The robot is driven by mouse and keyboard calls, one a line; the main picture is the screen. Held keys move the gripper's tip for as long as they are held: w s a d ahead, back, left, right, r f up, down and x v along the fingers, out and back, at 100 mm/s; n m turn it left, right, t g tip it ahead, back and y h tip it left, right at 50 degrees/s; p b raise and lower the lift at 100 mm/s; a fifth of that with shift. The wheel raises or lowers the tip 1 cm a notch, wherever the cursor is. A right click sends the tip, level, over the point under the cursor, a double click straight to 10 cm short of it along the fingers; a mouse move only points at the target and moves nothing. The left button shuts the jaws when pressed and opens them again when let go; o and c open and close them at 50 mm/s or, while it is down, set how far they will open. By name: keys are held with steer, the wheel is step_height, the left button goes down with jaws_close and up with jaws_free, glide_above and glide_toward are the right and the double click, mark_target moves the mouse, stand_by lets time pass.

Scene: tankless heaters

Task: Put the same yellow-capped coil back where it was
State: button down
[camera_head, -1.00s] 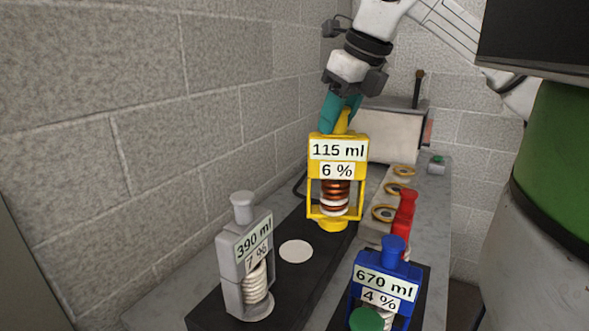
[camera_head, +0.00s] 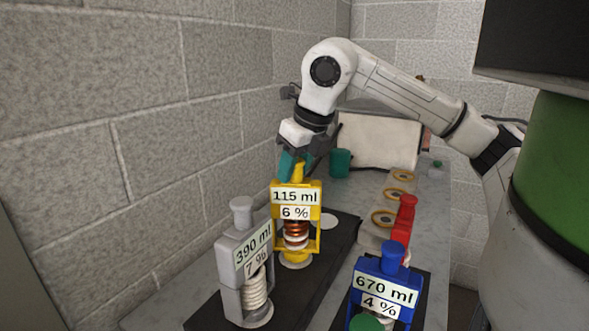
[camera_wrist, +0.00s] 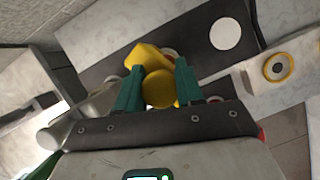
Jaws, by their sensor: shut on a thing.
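The yellow-capped coil (camera_head: 296,192), labelled 115 ml and 6 %, is upright with a copper winding in a yellow frame. My gripper (camera_head: 297,165) has teal fingers shut on its yellow cap from above. In the wrist view the yellow cap (camera_wrist: 160,88) sits between the two fingers. The coil's base is over a white disc (camera_head: 290,265) on the black board, just behind the grey coil. I cannot tell whether it touches the disc. Another white disc (camera_head: 329,221) is bare, behind and to the right; it also shows in the wrist view (camera_wrist: 225,33).
A grey coil (camera_head: 243,262), 390 ml, stands close in front on the black board (camera_head: 318,258). A blue coil (camera_head: 386,285), 670 ml, and a red one (camera_head: 403,220) stand to the right. A block wall runs along the left.

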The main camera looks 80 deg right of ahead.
steer(key=shift+f, duration=0.35)
steer(key=c, duration=0.7)
jaws_free()
steer(key=v, duration=1.2)
